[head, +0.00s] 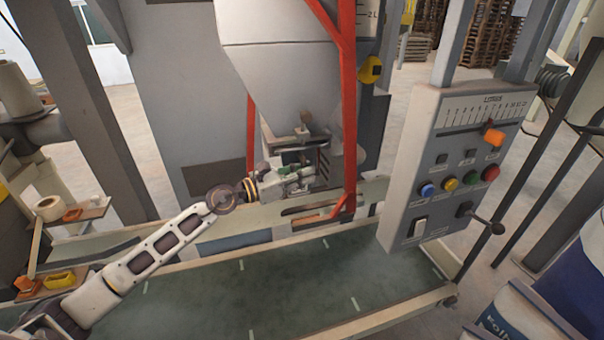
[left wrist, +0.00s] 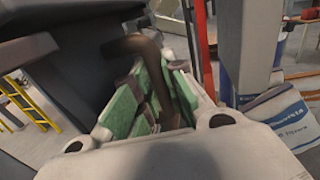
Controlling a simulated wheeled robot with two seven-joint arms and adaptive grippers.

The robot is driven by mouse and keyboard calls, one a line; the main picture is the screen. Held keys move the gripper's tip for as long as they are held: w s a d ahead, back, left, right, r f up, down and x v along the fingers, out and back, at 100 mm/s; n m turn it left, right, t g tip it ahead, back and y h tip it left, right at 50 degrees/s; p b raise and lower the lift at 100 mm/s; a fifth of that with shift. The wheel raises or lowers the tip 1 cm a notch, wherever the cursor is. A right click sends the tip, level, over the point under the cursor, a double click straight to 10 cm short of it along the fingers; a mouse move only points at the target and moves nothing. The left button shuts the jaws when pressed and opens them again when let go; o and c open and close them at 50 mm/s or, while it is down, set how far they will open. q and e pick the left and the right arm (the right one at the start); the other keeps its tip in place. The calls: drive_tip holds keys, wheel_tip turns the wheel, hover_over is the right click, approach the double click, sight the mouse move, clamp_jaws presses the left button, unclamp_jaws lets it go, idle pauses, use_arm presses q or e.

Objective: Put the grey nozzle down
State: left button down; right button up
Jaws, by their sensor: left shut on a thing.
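My left gripper (head: 297,169) is below the white hopper (head: 280,65), at the filler's outlet between the red uprights. In the left wrist view its green-padded fingers (left wrist: 155,95) are shut on a dark, bent piece (left wrist: 150,62) that rises between the pads. I cannot tell whether this piece is the grey nozzle itself or a part of it. In the head view the gripper and nearby metal parts hide most of it. A brown-knobbed fitting (head: 303,132) sits just above the gripper. My right gripper is not in view.
A red upright (head: 348,120) stands close right of the gripper. The green conveyor bed (head: 250,290) in front is clear. A control panel (head: 445,150) with coloured buttons stands at right. Small side shelves (head: 85,213) hold yellow and orange pieces at left. Sacks (head: 510,315) stand lower right.

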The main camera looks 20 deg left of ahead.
use_arm(q)
drive_tip(key=shift+w+a, duration=0.3)
drive_tip(key=shift+w, duration=0.15)
drive_tip(key=shift+w+a, duration=0.1)
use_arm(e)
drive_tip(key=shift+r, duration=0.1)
use_arm(q)
drive_tip(key=shift+f, duration=0.2)
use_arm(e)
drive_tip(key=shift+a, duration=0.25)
use_arm(q)
drive_tip(key=c, duration=1.5)
unclamp_jaws()
drive_tip(key=shift+r, duration=0.2)
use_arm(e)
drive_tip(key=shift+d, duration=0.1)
use_arm(q)
drive_tip(key=shift+b+v, duration=2.05)
drive_tip(key=shift+v, duration=3.9)
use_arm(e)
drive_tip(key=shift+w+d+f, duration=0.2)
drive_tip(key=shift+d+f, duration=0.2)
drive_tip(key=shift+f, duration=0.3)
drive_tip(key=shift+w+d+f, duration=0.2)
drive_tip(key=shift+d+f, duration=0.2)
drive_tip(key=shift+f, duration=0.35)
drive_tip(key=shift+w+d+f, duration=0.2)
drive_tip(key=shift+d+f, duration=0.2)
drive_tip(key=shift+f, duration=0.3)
